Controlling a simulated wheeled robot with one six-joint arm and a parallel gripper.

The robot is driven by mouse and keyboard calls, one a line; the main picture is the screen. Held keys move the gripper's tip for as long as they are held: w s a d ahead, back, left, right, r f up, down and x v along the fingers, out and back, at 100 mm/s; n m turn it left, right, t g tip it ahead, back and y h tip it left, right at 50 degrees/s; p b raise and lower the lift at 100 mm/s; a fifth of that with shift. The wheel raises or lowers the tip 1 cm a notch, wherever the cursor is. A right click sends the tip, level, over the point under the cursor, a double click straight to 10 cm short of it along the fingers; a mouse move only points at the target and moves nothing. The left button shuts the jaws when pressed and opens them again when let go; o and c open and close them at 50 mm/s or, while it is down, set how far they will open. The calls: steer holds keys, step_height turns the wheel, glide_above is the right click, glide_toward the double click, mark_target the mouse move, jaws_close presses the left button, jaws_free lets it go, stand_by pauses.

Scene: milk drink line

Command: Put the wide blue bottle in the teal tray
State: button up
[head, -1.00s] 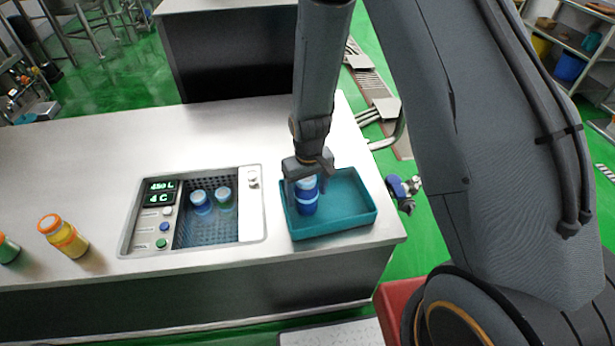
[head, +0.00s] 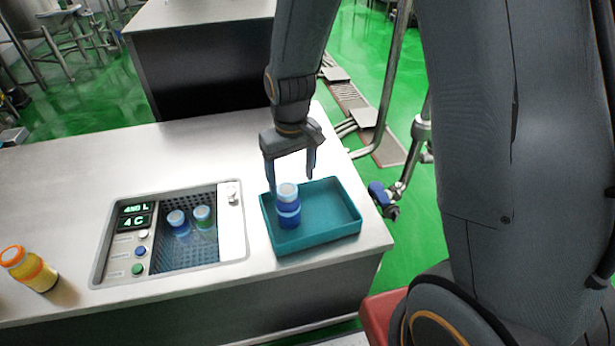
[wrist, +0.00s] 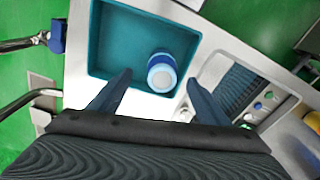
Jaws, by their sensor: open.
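The wide blue bottle (head: 288,206), with a pale cap and a lighter band, stands upright inside the teal tray (head: 337,226), near its left side. It also shows in the wrist view (wrist: 161,74), inside the teal tray (wrist: 112,42) close to one wall. My gripper (head: 290,180) is open and empty, above and just behind the bottle in the head view. In the wrist view my gripper's fingers (wrist: 157,84) are spread wide, apart from the bottle.
A yellow bottle with an orange cap (head: 29,268) stands at the far left. The counter (head: 75,180) behind the basin is clear.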

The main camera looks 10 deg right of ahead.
steer(key=s+d+r+m, duration=0.3)
steer(key=s+d+r, duration=0.4)
steer(key=s+d, duration=0.2)
steer(key=s, duration=0.2)
steer(key=shift+s+d+r+t, duration=0.3)
steer(key=shift+d+r, duration=0.05)
